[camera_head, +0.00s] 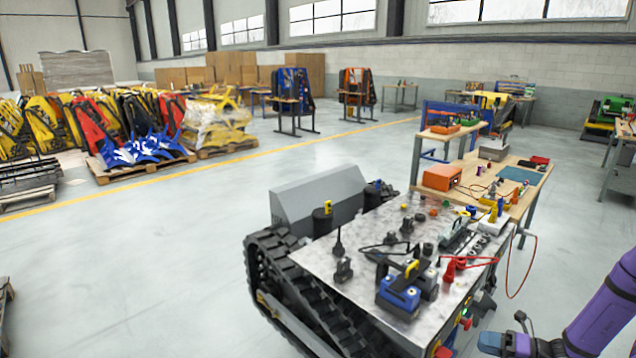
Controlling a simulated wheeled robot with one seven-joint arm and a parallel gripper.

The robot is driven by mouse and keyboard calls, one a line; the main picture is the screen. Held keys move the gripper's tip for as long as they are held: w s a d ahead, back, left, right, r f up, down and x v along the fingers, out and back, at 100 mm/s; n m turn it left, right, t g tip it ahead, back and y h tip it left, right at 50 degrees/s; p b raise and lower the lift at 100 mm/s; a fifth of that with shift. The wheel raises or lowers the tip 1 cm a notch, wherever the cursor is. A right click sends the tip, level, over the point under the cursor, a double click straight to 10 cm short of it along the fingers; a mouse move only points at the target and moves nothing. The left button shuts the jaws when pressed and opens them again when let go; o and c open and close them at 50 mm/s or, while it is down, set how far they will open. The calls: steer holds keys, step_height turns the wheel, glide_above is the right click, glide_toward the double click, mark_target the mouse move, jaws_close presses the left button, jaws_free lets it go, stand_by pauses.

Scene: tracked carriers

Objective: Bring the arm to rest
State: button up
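My purple arm (604,308) shows at the bottom right corner, beside the tracked carrier and apart from its top. Dark and blue-grey parts at its lower end, which look like my gripper (508,340), are cut by the bottom edge of the picture. The fingertips are not clear, so I cannot tell whether it is open or shut, or whether it holds anything.
A tracked carrier (318,262) with black tracks stands close by, its plate crowded with tools and a blue-black device (400,292). A red cable (522,275) hangs at its right. A wooden workbench (530,188) stands behind. Open floor (150,270) lies left.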

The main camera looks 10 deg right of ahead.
steer(key=s+a+r+n+g+h, duration=0.1)
steer(key=a+r+n+g+h, duration=0.35)
steer(key=r+n, duration=0.85)
steer(key=s+a+r+n+g+h, duration=0.2)
steer(key=a+r+n+g, duration=0.45)
steer(key=r, duration=1.15)
steer(key=s+a+r+n+t+h, duration=0.3)
steer(key=s+a+r+n, duration=0.1)
steer(key=s+r+n, duration=0.4)
steer(key=s+a+r+n+t+h, duration=0.4)
steer(key=s+r+n, duration=0.5)
steer(key=s+n, duration=0.1)
steer(key=shift+s+a+r, duration=0.25)
steer(key=shift+s+a, duration=0.05)
steer(key=shift+s, duration=0.1)
